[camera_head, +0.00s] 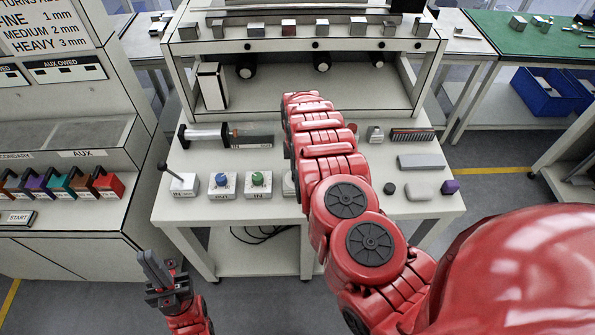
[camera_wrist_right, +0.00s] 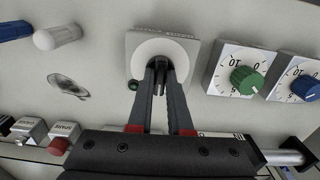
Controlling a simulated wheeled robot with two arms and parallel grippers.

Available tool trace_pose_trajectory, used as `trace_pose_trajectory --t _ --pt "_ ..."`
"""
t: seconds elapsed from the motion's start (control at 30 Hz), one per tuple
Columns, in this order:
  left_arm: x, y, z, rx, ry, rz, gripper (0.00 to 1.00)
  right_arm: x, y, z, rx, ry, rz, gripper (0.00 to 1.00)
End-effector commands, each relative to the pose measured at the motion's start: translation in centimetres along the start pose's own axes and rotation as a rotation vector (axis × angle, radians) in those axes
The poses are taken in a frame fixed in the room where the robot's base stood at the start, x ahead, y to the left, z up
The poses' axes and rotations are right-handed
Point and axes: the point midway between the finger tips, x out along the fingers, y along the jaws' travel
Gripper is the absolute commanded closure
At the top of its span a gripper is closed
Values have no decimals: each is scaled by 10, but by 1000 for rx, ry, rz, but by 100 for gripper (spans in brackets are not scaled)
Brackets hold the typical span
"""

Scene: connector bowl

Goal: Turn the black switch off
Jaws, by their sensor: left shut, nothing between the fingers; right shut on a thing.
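The black switch (camera_wrist_right: 160,84) is on a white square box with a round pale face (camera_wrist_right: 162,46). A small green light (camera_wrist_right: 134,85) shows beside it. In the head view only the left edge of the box (camera_head: 289,184) shows, as my right arm covers the rest. My right gripper (camera_wrist_right: 160,68) is shut on the black switch, with the fingers on either side of it; the fingers hide much of it, and its exact position is hard to tell. My left gripper (camera_head: 154,267) is shut and empty, low in front of the table's left side.
A green dial (camera_head: 257,179) and a blue dial (camera_head: 221,180) stand left of the switch box. A black-knobbed lever (camera_head: 163,167) stands farther left. A grey block (camera_head: 421,161) and a purple piece (camera_head: 450,187) lie at the right. A shelf (camera_head: 310,92) bounds the table's back.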

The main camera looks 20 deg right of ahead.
Motion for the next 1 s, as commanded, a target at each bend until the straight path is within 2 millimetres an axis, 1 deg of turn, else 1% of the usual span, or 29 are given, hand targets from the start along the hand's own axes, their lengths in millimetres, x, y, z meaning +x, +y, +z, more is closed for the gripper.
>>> trace_pose_trajectory --t 0.5,0.53,0.6,0.7,1.0 --pt "-1 0 0 0 0 0 100 0 0 0 24 0 0 100" --pt "-1 0 0 0 0 0 100 0 0 0 24 0 0 81" --pt "-1 0 0 0 0 0 100 0 0 0 24 0 0 68" --pt "-1 0 0 0 0 0 100 0 0 0 24 0 0 52" --pt "-2 0 0 0 0 0 100 -1 0 0 24 0 0 52"
